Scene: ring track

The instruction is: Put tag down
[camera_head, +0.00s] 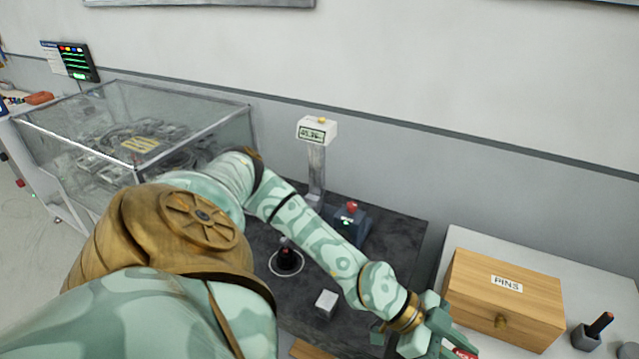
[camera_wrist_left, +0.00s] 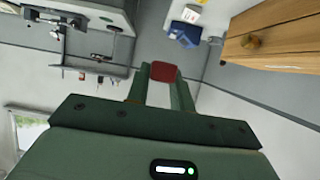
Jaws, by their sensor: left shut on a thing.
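My left gripper (camera_head: 441,338) is at the lower right of the head view, in front of the wooden PINS box. It is shut on a small red tag (camera_head: 464,353), which shows only partly at the bottom edge. In the left wrist view the red tag (camera_wrist_left: 163,71) sits between the tips of the green fingers. No surface is seen touching the tag. My right gripper is in neither view.
The wooden PINS box (camera_head: 480,288) stands on a pale table, with a grey holder (camera_head: 586,337) to its right. The dark table (camera_head: 400,236) bears a blue device (camera_head: 351,229), a black joystick (camera_head: 286,260), a white cube (camera_head: 326,303) and a display post (camera_head: 316,170). A glass case (camera_head: 60,115) stands left.

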